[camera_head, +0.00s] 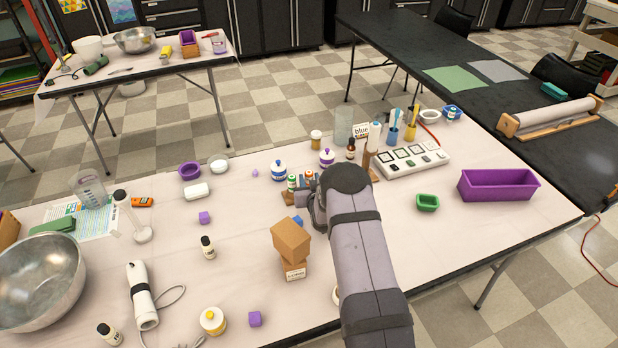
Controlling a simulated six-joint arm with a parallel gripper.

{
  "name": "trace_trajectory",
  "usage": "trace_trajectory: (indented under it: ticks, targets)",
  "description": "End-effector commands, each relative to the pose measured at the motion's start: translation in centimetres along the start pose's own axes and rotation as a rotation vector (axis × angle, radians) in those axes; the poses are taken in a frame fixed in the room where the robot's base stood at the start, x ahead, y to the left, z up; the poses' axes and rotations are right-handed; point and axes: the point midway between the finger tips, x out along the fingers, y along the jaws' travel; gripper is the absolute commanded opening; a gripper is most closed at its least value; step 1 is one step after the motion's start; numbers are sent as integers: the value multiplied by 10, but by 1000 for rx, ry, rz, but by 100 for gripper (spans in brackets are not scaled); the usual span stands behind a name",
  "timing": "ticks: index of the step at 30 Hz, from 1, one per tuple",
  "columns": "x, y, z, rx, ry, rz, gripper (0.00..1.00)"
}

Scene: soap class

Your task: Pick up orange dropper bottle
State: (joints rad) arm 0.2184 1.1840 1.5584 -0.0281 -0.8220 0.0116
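A small bottle with an orange top (309,177) stands in the middle of the table beside a green-topped bottle (292,182). Both appear to sit in or on a low brown holder (290,197). My arm comes in from the bottom right and reaches up to this group. My gripper (318,208) points down just right of and in front of the bottles. My own arm hides most of it, so its fingers and anything between them are not clear.
Stacked brown boxes (291,240) stand just left of my arm. A white swatch panel (410,160) and purple tray (498,185) lie to the right.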

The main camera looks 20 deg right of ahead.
Motion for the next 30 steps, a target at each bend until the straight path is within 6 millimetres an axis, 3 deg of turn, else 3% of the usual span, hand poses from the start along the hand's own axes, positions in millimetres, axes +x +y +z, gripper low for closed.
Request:
trace_trajectory:
  ticks: [7, 18, 22, 30]
  targets:
    - [19, 0, 0, 0, 0, 0, 32]
    - [23, 0, 0, 0, 0, 0, 32]
    - [23, 0, 0, 0, 0, 0, 1]
    - [23, 0, 0, 0, 0, 0, 0]
